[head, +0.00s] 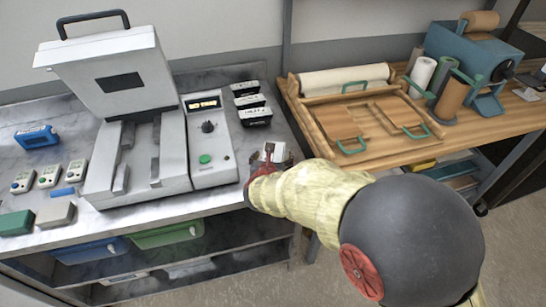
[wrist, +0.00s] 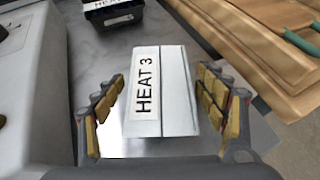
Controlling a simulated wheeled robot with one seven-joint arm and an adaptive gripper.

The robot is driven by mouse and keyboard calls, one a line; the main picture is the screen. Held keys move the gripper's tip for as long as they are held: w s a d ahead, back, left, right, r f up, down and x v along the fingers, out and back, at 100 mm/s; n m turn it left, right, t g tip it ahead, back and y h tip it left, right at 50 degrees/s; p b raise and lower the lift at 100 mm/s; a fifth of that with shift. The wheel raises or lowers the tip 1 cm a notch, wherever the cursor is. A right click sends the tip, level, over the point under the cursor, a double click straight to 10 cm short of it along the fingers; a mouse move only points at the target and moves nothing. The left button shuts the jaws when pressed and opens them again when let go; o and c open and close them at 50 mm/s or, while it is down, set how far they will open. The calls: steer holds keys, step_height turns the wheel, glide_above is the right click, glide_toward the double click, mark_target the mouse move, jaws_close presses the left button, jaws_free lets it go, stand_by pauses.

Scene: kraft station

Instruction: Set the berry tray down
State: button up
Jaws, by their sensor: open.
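A small white block labelled "HEAT 3" (wrist: 175,90) sits on the grey metal bench top, near its right edge. It also shows in the head view (head: 274,151), partly hidden by my gripper. My gripper (wrist: 160,105) is open, with its yellow-padded fingers on either side of the block. Gaps show between the pads and the block's sides. In the head view my gripper (head: 268,165) is at the bench's front right corner. I see nothing that is clearly a berry tray.
A grey press-like machine (head: 133,130) with a raised lid and a control panel (head: 208,140) stands left. Several dark labelled blocks (head: 250,103) sit behind my gripper. A wooden bench (head: 400,150) with a roll and wooden trays adjoins on the right.

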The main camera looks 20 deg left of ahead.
steer(key=shift+r+p, duration=0.3)
steer(key=p+v, duration=0.3)
steer(key=v, duration=0.9)
steer(key=shift+f+p, duration=0.15)
steer(key=shift+p, duration=0.15)
